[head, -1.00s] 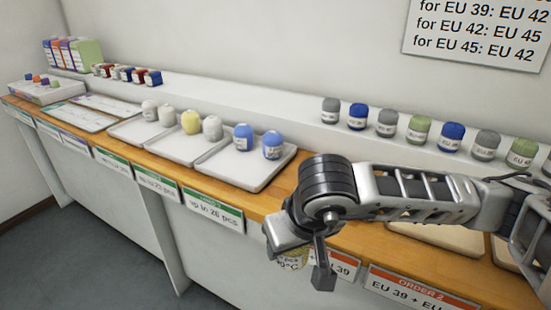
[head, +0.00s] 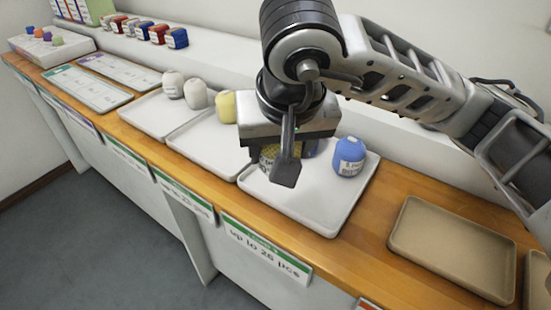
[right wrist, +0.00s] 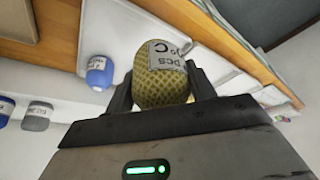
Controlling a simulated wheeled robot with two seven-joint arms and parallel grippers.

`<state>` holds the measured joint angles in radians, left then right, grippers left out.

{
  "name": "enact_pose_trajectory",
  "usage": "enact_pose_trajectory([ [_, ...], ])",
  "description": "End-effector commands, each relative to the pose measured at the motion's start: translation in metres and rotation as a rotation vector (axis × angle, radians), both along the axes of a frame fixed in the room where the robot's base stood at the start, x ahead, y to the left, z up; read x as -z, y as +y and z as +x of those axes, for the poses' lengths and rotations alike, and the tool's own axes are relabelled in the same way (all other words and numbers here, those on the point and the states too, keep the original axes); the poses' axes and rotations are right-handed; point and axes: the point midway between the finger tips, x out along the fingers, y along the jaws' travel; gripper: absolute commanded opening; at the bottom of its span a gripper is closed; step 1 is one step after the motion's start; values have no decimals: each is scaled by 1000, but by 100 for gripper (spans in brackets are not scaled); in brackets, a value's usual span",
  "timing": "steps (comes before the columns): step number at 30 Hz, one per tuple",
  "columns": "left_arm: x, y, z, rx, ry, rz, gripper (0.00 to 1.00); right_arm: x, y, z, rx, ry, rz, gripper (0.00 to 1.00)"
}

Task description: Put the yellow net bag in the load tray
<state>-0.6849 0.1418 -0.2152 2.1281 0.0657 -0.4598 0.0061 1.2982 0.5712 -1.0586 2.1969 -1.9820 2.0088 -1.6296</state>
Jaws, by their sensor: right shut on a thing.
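My right gripper (head: 276,160) is shut on the yellow net bag (head: 267,158), which has a grey printed label and also shows between the fingers in the right wrist view (right wrist: 160,80). It is over the nearest white tray (head: 325,215), and the bag looks held above it, though its lower end is partly hidden by a finger. A blue bag (head: 348,158) stands in that tray to the right of the gripper. Another blue item is mostly hidden behind the gripper. The tray's front label (head: 265,248) reads "up to 26 pcs". My left gripper is not in view.
Two more white trays (head: 190,142) stand to the left, with whitish bags (head: 196,93) and a pale yellow bag (head: 226,107). A tan tray (head: 455,245) lies to the right. The nearest white tray's front part is bare.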

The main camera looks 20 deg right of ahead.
Motion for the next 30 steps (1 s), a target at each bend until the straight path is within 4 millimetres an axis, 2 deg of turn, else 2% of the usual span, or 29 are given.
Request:
enact_pose_trajectory([
  [1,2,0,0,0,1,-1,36,9,-3,12,6,9,4,31],
  [4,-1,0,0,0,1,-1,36,18,-11,36,6,7,0,31],
  [9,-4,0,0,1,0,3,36,49,-17,60,3,4,-1,31],
  [12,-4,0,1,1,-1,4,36,60,-19,69,0,2,-1,31],
  [17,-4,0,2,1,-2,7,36,69,-21,77,0,0,1,31],
  [24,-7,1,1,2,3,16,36,100,-22,82,-2,3,1,31],
  [30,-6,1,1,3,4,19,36,105,-22,83,-1,-3,0,31],
])
